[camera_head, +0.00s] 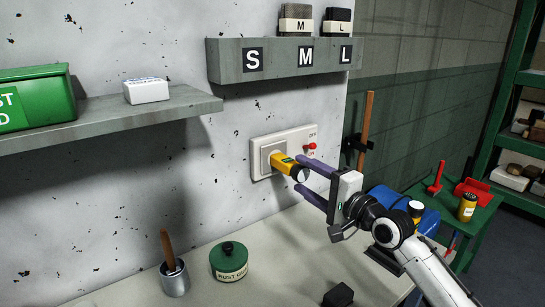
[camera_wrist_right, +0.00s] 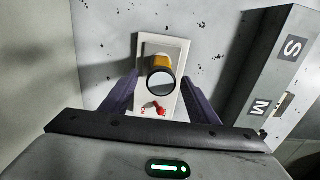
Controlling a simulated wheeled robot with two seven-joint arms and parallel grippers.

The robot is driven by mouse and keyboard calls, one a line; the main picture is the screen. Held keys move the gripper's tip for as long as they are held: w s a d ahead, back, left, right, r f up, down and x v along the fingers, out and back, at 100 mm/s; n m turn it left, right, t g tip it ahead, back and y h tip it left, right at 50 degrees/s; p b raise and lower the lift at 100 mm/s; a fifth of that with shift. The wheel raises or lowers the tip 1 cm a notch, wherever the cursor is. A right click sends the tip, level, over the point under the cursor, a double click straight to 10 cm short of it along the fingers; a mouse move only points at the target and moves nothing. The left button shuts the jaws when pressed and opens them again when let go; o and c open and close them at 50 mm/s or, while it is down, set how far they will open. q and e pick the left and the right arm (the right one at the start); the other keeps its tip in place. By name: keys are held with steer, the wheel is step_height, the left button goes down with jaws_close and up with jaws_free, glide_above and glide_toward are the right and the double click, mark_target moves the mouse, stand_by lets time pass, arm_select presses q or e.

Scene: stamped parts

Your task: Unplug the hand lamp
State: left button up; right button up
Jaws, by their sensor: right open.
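The hand lamp (camera_head: 281,162) is yellow with a black round front. It sits in the white socket plate (camera_head: 305,133) on the wall. In the right wrist view a gap shows between the lamp and each finger (camera_wrist_right: 160,84). My left gripper is not in view.
A red switch (camera_head: 311,147) is on the plate beside the lamp. A shelf marked S, M, L (camera_head: 280,75) juts out above. On the bench (camera_head: 285,255) stand a green tin (camera_head: 229,262), a metal cup (camera_head: 175,281) and a black block (camera_head: 338,296).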

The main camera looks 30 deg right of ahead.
mark_target(284, 163)
steer(key=shift+s+r, duration=0.1)
steer(key=shift+s, duration=0.2)
steer(key=shift+w, duration=0.35)
steer(key=w+b, duration=0.1)
steer(key=w, duration=0.1)
steer(key=w+b, duration=0.1)
steer(key=w, duration=0.1)
steer(key=shift+w+a, duration=0.2)
steer(key=shift+w, duration=0.05)
steer(key=shift+w+r, duration=0.1)
steer(key=shift+w, duration=1)
steer(key=shift+w+a, duration=0.1)
steer(key=shift+w, duration=0.8)
arm_select(q)
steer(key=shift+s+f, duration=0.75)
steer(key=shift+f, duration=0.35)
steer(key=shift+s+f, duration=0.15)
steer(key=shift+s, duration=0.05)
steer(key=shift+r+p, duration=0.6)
steer(key=shift+p, duration=0.2)
